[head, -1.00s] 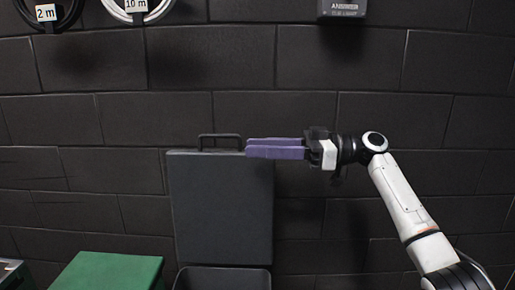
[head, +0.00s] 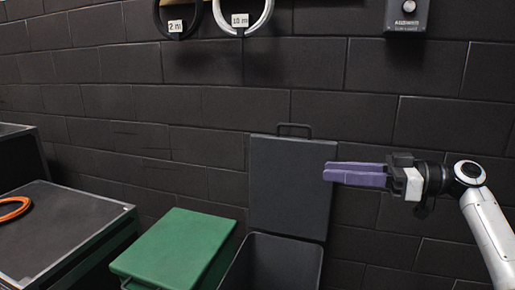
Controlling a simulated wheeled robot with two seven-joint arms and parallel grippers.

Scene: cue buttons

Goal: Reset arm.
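My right gripper (head: 324,172) shows at the right of the head view, with two long purple fingers pointing left. My white and black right arm comes in from the right edge behind it. The fingers appear close together, one partly behind the other, and I cannot tell whether there is a gap between them. Nothing shows held at their tips. The gripper appears in front of the dark wall, just right of the upright lid of a dark bin. My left gripper is not in view.
A dark bin (head: 237,272) with its lid (head: 290,185) raised stands below. Left of it are a green box (head: 178,243) and a dark case (head: 65,225) with an orange ring (head: 14,208). Cable coils (head: 242,30) and a grey button box (head: 406,16) are on the wall.

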